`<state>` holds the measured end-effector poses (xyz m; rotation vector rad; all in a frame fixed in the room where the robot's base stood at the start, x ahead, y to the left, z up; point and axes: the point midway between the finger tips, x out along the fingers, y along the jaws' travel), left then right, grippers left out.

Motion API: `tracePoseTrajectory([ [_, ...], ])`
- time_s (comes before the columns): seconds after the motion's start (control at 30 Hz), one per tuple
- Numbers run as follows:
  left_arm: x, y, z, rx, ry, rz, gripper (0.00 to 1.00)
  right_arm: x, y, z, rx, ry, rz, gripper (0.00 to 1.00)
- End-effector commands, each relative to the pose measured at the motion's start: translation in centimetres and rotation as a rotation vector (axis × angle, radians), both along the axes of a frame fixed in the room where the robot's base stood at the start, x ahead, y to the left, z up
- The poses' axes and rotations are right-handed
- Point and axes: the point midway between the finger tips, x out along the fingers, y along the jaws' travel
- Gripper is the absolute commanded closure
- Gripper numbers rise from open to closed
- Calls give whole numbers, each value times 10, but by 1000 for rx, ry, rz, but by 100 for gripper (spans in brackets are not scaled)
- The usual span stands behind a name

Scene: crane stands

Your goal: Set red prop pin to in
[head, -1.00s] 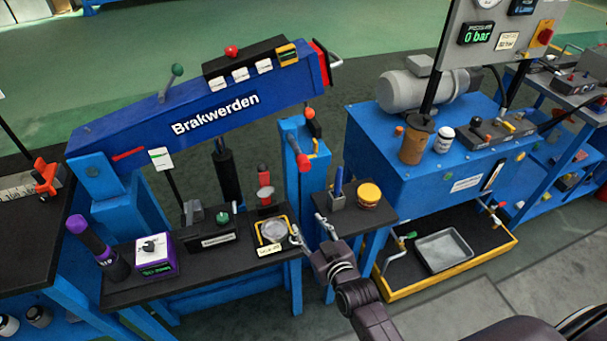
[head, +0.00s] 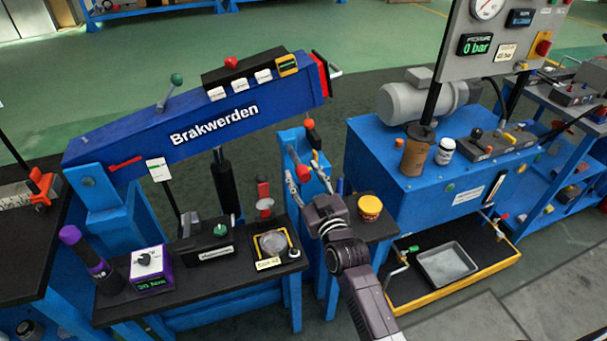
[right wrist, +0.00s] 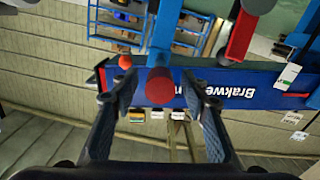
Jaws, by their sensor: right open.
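The red prop pin (head: 303,172) sticks out from the blue post (head: 294,146) under the boom's right end. My right gripper (head: 308,181) is open and empty in front of the pin. Its fingertips (right wrist: 160,80) show one on each side of the red end, with gaps; I cannot tell how deep the pin reaches between them. The blue Brakwerden boom (head: 215,118) is raised. How far the pin is pushed in is unclear. My left gripper is not in view.
An orange knob (head: 310,124) sits just above the pin, and it also shows in the right wrist view (right wrist: 125,61). A yellow-lidded tub (head: 370,206) stands right of my gripper. A black bench (head: 215,278) with several small devices lies left.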

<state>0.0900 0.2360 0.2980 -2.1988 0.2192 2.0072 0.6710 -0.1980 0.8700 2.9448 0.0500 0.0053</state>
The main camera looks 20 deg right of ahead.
Motion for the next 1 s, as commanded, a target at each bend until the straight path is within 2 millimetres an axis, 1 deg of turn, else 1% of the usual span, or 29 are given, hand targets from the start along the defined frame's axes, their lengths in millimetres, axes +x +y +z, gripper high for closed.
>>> tracePoseTrajectory([
  [0.3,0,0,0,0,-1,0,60,2,0,0,0,1,0,60],
  [0.67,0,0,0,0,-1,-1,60,2,0,0,0,1,0,99],
  [1.0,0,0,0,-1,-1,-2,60,5,0,0,0,0,0,100],
])
